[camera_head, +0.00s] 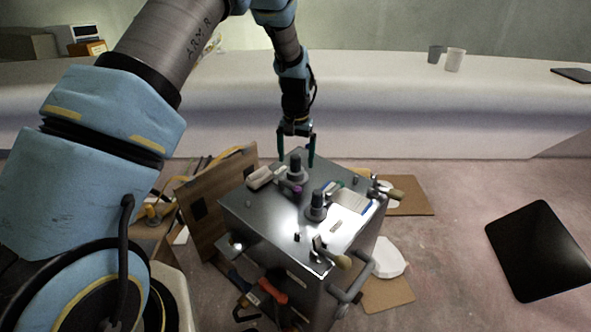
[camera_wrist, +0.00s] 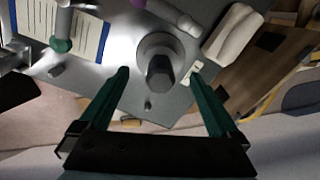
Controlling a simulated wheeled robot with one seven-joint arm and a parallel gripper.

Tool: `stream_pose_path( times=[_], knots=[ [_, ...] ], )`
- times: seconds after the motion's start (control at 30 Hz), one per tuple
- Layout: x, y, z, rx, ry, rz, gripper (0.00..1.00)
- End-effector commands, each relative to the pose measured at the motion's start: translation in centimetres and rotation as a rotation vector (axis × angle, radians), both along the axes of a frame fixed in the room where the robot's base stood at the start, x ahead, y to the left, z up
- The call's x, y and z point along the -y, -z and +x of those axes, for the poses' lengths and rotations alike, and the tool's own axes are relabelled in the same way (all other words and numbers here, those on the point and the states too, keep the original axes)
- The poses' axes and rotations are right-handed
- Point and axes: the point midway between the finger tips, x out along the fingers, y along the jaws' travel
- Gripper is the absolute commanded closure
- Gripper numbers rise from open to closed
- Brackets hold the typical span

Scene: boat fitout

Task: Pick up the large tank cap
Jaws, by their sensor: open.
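A grey metal tank (camera_head: 265,210) stands in the middle of the head view. Two dark grey caps rise from its top: a far cap (camera_head: 296,170) with a wide round base, and a nearer cap (camera_head: 316,207). I cannot tell surely which is the large tank cap. My gripper (camera_head: 297,162) points down at the far cap, with its green fingers apart on either side. In the wrist view, my open gripper (camera_wrist: 160,75) has a cap with a round base (camera_wrist: 160,50) and faceted top between and just beyond its fingertips. No contact shows.
The tank top also holds a pale block (camera_head: 259,178), a purple item (camera_head: 296,189), a paper sheet (camera_head: 352,201) and valve handles (camera_head: 343,261). Boards and tools clutter the floor around it. A black panel (camera_head: 540,250) lies at right; two cups (camera_head: 455,60) stand on the back ledge.

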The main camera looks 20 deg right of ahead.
Motion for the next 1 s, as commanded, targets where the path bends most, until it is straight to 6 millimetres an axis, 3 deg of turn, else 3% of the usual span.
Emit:
stream_pose_path(
  times=[0.23,0.57,1.0],
  knots=[
    [0.0,3.6,-0.1,-0.002,0.0,0.003,0.03],
    [0.0,4.3,0.0,0.0,0.0,0.0,0.03],
    [0.0,4.3,0.0,-0.001,0.0,0.001,0.52]
  ],
)
